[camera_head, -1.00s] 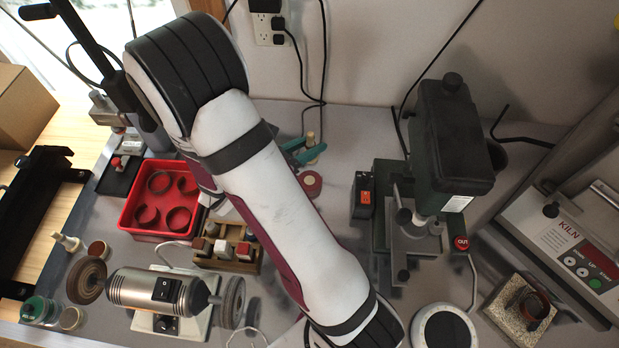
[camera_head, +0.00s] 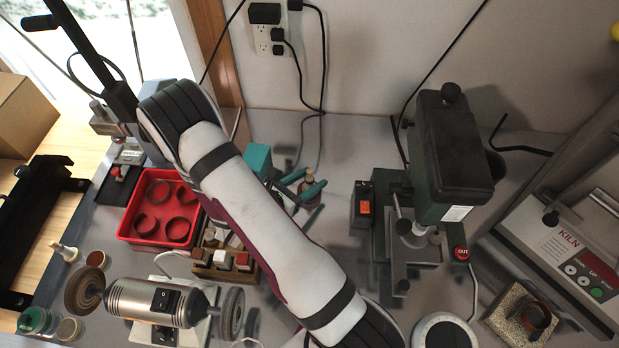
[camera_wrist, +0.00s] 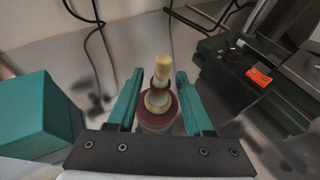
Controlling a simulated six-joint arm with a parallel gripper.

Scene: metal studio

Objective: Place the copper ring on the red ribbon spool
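My gripper (camera_head: 308,182), with teal fingers, is behind my forearm in the head view, low at the back of the bench. In the wrist view its fingers (camera_wrist: 159,76) stand either side of a cream peg (camera_wrist: 162,66) with a dark red collar. I cannot tell whether they touch it. Below the peg is a cream and dark red round body (camera_wrist: 160,118), which looks like the red ribbon spool. I cannot tell whether the collar is the copper ring. A copper-coloured ring (camera_head: 535,317) lies on a speckled block at the right.
A red tray (camera_head: 125,231) holds several rings. A teal box (camera_head: 258,158) stands left of my gripper. Bare bench (camera_head: 335,150) lies behind my gripper.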

